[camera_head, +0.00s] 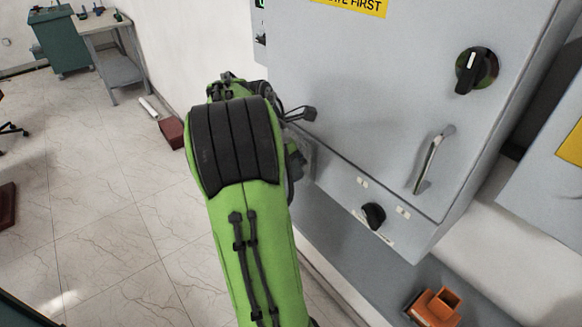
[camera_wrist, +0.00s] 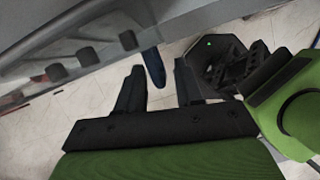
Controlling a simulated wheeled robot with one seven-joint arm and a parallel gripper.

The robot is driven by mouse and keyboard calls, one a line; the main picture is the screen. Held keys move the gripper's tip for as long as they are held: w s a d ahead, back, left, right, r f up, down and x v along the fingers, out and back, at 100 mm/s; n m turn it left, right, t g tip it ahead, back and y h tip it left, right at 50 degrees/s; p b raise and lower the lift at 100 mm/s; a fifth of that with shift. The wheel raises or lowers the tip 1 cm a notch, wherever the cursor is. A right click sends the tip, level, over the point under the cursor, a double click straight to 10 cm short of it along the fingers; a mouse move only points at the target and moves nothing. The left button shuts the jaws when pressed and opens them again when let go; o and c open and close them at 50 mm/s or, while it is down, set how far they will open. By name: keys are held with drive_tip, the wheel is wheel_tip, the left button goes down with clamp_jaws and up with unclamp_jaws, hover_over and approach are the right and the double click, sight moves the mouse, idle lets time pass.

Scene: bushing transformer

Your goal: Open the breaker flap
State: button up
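The grey cabinet (camera_head: 375,110) stands on the right of the head view, with a metal handle (camera_head: 431,162) on its door. I cannot pick out the breaker flap for sure; my green arm hides the cabinet's lower left part. In the wrist view my gripper (camera_wrist: 158,72) has its two dark fingers apart. A dark blue rounded piece (camera_wrist: 153,66) shows between and beyond the fingertips; I cannot tell whether they touch it. A grey panel edge (camera_wrist: 100,28) with several dark round parts runs close by at the upper left.
A black rotary switch (camera_head: 477,70) is on the cabinet door, and a smaller black knob (camera_head: 373,215) sits on the strip below. An orange part (camera_head: 437,307) is at the lower right. A bench (camera_head: 113,69) stands far left. The tiled floor at left is mostly clear.

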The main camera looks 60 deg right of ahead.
clamp_jaws()
idle(0.3)
